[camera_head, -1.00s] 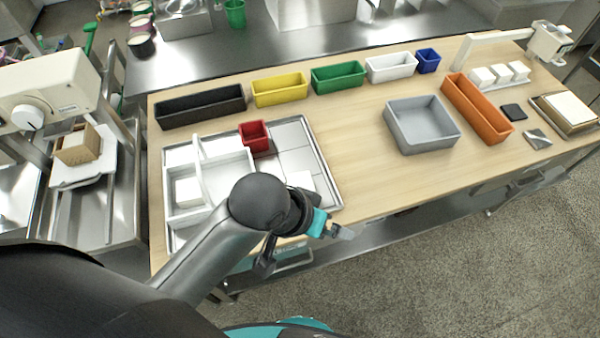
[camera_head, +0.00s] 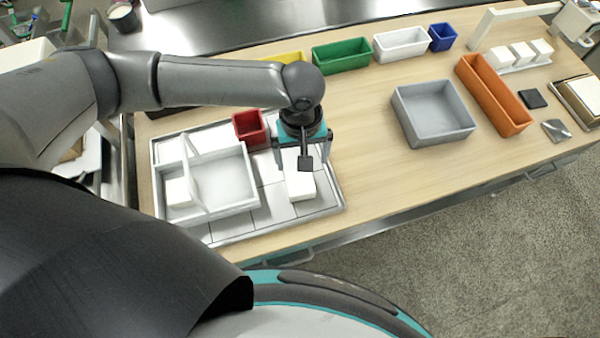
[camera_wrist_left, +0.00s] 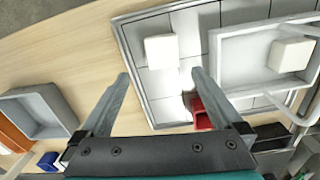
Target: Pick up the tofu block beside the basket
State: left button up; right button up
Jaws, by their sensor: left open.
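The white tofu block (camera_head: 300,187) lies on the tiled metal tray (camera_head: 277,206), to the right of the white handled basket (camera_head: 232,183). It also shows in the left wrist view (camera_wrist_left: 161,49), beyond the fingertips and roughly between their lines. Another white block (camera_head: 178,192) sits inside the basket. My left gripper (camera_head: 304,160) points down above the tray, just behind the tofu block in the head view. Its fingers (camera_wrist_left: 160,73) are spread and empty in the wrist view. My right gripper is not in view.
A red bin (camera_head: 250,128) stands on the tray close to my left gripper. A grey bin (camera_head: 433,112) and an orange bin (camera_head: 493,94) stand on the right of the table. Green, white and blue bins line the back. Wood between tray and grey bin is clear.

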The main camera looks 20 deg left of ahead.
pick_arm(q)
jog(key=b, duration=0.2)
send_near(300, 181)
jog(key=f, duration=0.5)
jog(key=shift+s+d+f, duration=0.1)
jog(key=shift+s+f, duration=0.15)
jog(key=shift+w+f+b, duration=0.2)
jog(key=shift+f+b, duration=0.35)
jog(key=shift+f, duration=2)
jog(key=c, duration=0.7)
jog(key=shift+r, duration=0.1)
